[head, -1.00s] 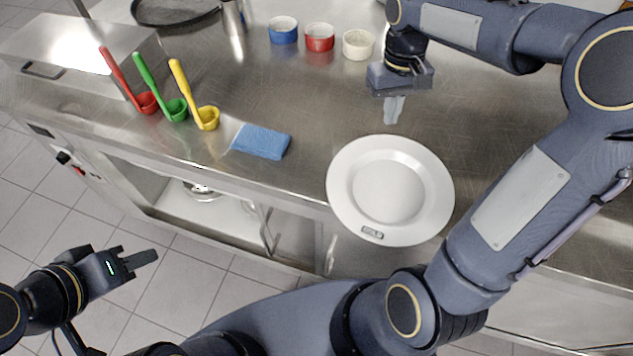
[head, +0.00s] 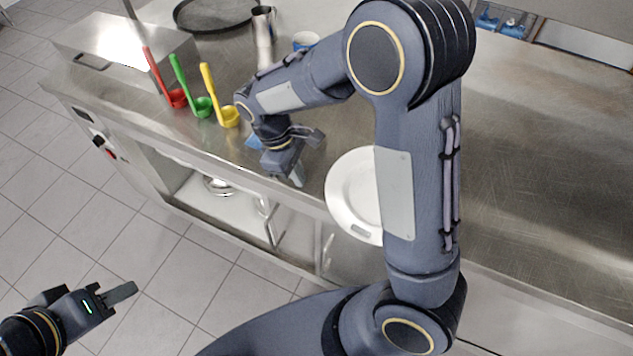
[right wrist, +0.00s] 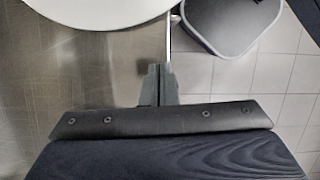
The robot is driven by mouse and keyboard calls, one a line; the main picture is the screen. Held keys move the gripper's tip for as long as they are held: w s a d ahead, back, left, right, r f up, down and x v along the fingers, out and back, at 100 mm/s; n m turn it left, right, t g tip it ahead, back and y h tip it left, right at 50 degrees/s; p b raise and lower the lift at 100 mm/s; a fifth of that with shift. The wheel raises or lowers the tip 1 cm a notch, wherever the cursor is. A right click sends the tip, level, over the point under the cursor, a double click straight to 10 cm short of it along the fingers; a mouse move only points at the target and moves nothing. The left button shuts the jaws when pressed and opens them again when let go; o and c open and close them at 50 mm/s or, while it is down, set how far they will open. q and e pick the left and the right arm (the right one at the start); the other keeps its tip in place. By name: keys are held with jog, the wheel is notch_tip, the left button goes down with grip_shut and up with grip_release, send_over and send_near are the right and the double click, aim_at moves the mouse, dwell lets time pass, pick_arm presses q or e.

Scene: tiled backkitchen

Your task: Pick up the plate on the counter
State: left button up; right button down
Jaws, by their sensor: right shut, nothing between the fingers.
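The white round plate (head: 350,190) lies on the steel counter by its front edge. My right arm hides its right part in the head view. My right gripper (head: 298,178) is shut and empty, just left of the plate near the counter's front edge. In the right wrist view, its fingertips (right wrist: 158,70) are together and point toward the plate's rim (right wrist: 120,12), with a gap between them. My left gripper (head: 122,292) is at the lower left over the floor, away from the counter; whether its fingers are apart is not clear.
Red (head: 178,98), green (head: 203,106) and yellow (head: 229,116) ladles lie on the counter at left. A metal jug (head: 263,35) and dark pan (head: 212,13) stand behind. The counter (head: 540,160) at right is clear.

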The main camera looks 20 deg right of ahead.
aim_at(327, 190)
jog(key=shift+x, duration=1.05)
jog(key=shift+s+d+r+p, duration=0.25)
jog(key=shift+s+d+p, duration=0.25)
jog(key=shift+s+d, duration=0.45)
jog(key=shift+s+d+f, duration=0.1)
jog(key=shift+s+d, duration=0.3)
jog(key=shift+d, duration=0.05)
jog(key=shift+s+d, duration=0.85)
jog(key=shift+s, duration=0.05)
jog(key=shift+w, duration=0.1)
jog(key=shift+a, duration=0.1)
